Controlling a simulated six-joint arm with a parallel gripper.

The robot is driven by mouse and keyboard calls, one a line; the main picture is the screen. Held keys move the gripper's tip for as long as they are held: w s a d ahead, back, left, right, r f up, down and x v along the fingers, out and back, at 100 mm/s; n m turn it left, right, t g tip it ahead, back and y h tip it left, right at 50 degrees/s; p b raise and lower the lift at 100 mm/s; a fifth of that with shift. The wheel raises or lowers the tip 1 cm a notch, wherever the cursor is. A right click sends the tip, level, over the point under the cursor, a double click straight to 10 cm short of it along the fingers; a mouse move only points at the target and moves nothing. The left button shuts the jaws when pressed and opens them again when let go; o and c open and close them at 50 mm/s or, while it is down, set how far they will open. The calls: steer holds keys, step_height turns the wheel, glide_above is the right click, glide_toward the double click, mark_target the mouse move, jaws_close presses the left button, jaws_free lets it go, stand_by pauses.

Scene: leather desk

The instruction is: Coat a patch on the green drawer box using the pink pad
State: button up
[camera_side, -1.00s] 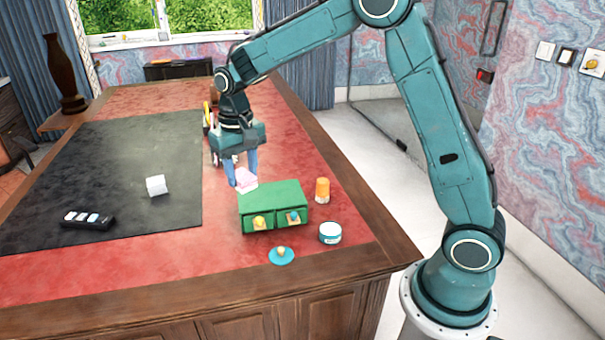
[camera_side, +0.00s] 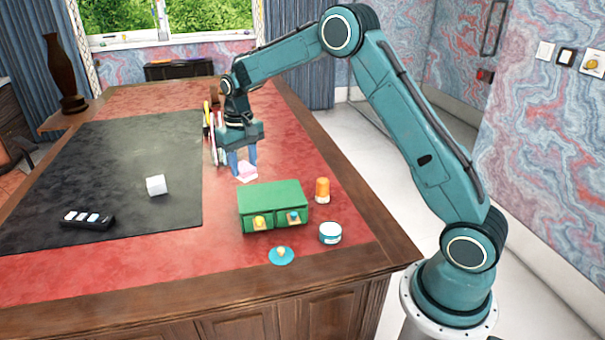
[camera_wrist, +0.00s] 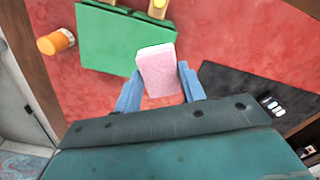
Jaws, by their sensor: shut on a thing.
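The green drawer box (camera_side: 272,197) stands on the red desk top, its two drawer fronts with yellow and blue knobs facing the front edge. My gripper (camera_side: 244,166) is behind the box, pointing down, its blue fingers shut on the pink pad (camera_side: 247,172). In the wrist view, the pink pad (camera_wrist: 157,70) sits between the two fingers (camera_wrist: 160,86), and its far end overlaps the edge of the green box (camera_wrist: 108,42) in the picture. In the side view the pad shows apart from the box, just behind it. I see no distinct coated patch on the box top.
An orange-and-white bottle (camera_side: 322,190) and a white-and-teal tin (camera_side: 330,233) stand right of the box. A teal disc with a knob (camera_side: 282,255) lies in front. A white cube (camera_side: 156,185) and a black tray (camera_side: 88,220) are on the dark mat (camera_side: 120,165), which has free room.

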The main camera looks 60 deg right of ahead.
steer(key=d, duration=0.1)
steer(key=w+d+f, duration=0.1)
steer(key=d, duration=0.1)
steer(key=shift+w+f, duration=0.1)
steer(key=shift+f, duration=0.2)
steer(key=shift+f, duration=0.1)
